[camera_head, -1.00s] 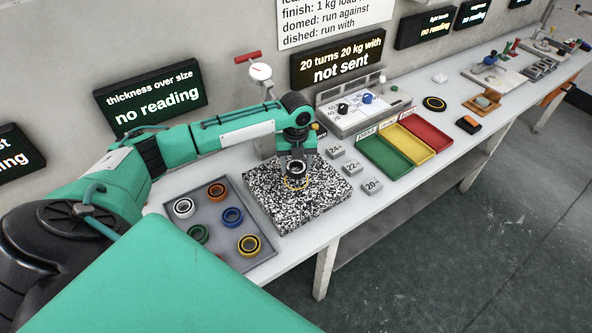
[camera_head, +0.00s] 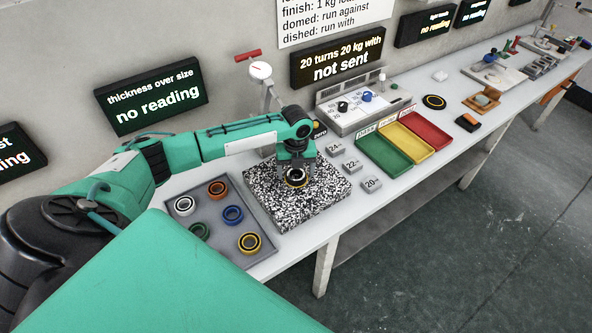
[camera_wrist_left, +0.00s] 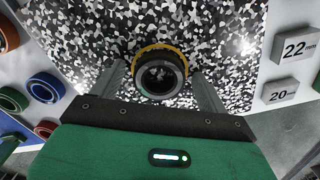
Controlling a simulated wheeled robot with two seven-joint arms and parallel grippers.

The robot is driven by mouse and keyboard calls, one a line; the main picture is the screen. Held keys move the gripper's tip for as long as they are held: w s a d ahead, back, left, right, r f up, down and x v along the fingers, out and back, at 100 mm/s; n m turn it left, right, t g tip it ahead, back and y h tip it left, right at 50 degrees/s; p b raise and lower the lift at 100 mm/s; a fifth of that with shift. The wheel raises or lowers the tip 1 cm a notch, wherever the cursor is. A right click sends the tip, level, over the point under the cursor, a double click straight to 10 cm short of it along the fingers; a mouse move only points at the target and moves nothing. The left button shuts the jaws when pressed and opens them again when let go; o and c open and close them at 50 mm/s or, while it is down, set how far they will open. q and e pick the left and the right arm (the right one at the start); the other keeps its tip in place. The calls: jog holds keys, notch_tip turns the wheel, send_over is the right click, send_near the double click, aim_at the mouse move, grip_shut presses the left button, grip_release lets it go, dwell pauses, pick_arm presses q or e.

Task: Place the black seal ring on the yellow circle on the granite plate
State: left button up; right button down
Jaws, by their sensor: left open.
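The black seal ring (camera_head: 296,176) sits at the yellow circle (camera_wrist_left: 139,54) on the speckled black-and-white granite plate (camera_head: 268,204). In the left wrist view the ring (camera_wrist_left: 161,77) lies inside the yellow outline, whose far arc shows beyond it; the near part is hidden. My left gripper (camera_head: 295,173) is low over the plate with its fingers on either side of the ring. In the left wrist view the gripper (camera_wrist_left: 163,85) is open, with gaps between its fingers and the ring. My right gripper is not in view.
A grey tray (camera_head: 216,256) with several coloured rings stands left of the plate. Small marked blocks (camera_head: 352,166) stand close on its right, then green, yellow and red trays (camera_head: 383,160). A dial gauge stand (camera_head: 262,72) rises behind. The bench's front edge is near.

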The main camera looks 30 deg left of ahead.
pick_arm(q)
jog(key=shift+r, duration=0.1)
notch_tip(320, 180, up, 12)
jog(key=b, duration=0.2)
dwell(0.7)
